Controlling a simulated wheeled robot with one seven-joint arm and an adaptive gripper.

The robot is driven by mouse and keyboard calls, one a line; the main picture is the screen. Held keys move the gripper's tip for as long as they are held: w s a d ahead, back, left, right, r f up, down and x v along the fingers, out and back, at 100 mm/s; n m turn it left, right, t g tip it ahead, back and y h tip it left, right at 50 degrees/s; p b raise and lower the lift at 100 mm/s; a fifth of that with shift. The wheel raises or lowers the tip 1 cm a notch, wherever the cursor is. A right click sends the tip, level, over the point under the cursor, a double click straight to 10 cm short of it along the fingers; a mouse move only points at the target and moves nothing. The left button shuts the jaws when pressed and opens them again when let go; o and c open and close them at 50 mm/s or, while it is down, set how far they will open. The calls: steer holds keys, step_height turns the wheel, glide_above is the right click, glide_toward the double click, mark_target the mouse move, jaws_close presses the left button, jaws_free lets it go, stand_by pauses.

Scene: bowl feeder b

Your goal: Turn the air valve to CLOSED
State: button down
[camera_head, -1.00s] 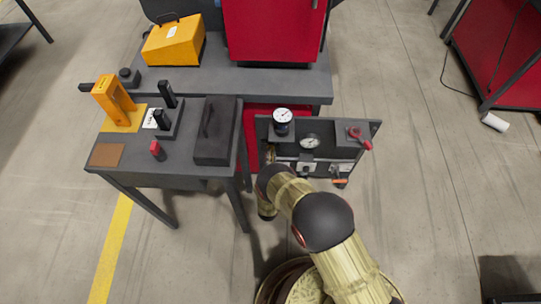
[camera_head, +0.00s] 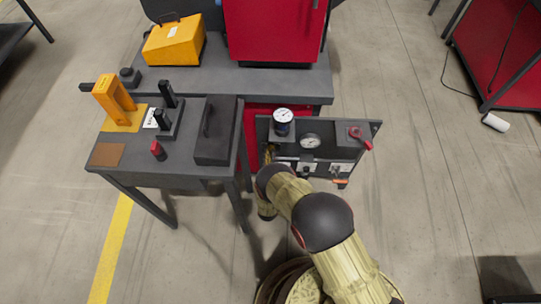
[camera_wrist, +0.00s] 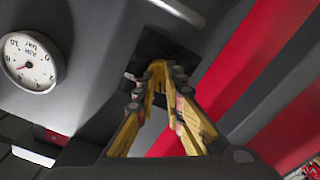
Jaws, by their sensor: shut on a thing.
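The air panel (camera_head: 345,156) stands right of the workbench. Its left end is where my gripper (camera_head: 269,152) reaches, largely hidden behind my own arm in the head view. In the wrist view my gripper (camera_wrist: 163,68) has its yellow fingers closed together at a dark square plate (camera_wrist: 158,50) on the grey panel. The air valve's handle appears to be between the fingertips, which hide it. I cannot read the valve's position. A small white and red mark (camera_wrist: 131,78) shows beside the left finger. A round white gauge marked AIR bar (camera_wrist: 30,62) lies to the left.
A small table (camera_head: 190,176) with tools stands close to the left. Open floor lies to the right.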

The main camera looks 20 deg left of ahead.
steer(key=shift+s+f+n, duration=0.1)
steer(key=shift+f+n, duration=0.05)
steer(key=shift+n, duration=1.45)
steer(key=c, duration=1.9)
jaws_free()
steer(key=v, duration=1.2)
